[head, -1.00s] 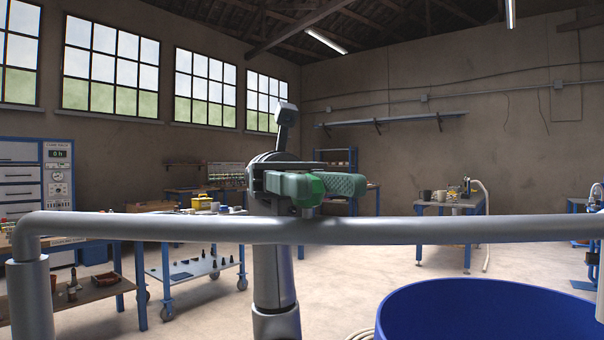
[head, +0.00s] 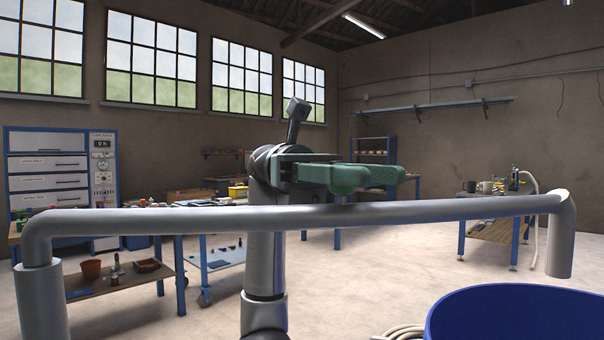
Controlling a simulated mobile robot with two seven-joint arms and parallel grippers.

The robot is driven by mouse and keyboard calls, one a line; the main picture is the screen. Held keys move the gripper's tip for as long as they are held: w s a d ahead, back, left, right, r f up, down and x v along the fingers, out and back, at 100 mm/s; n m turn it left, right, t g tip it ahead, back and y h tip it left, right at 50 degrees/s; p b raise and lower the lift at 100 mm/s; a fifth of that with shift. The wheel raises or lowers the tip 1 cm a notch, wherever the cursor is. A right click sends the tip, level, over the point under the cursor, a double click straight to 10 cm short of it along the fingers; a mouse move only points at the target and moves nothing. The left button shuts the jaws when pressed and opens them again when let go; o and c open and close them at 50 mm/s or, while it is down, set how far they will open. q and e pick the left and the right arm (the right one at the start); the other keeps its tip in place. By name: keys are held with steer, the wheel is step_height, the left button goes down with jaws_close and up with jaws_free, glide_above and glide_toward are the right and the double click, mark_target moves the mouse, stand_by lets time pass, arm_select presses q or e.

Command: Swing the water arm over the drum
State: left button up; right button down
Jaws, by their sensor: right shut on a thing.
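The water arm (head: 440,211) is a thick grey pipe running across the head view. It bends down into an upright post (head: 42,300) at the left and into a short spout (head: 560,245) at the right. The blue drum (head: 515,312) stands at the lower right, cut off by the frame. The spout's end shows just above the drum's far rim in the picture; I cannot tell whether it is over the opening. My left gripper is not in view.
A coiled pale hose (head: 400,332) lies on the floor left of the drum. A workbench (head: 495,230) with cups stands behind the spout. The floor between is open.

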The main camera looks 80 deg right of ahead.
steer(key=shift+w+d, duration=0.15)
steer(key=shift+d, duration=0.4)
steer(key=c, duration=0.5)
jaws_free()
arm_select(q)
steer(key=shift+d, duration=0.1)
arm_select(e)
steer(key=shift+w+d, duration=0.1)
steer(key=shift+w, duration=0.05)
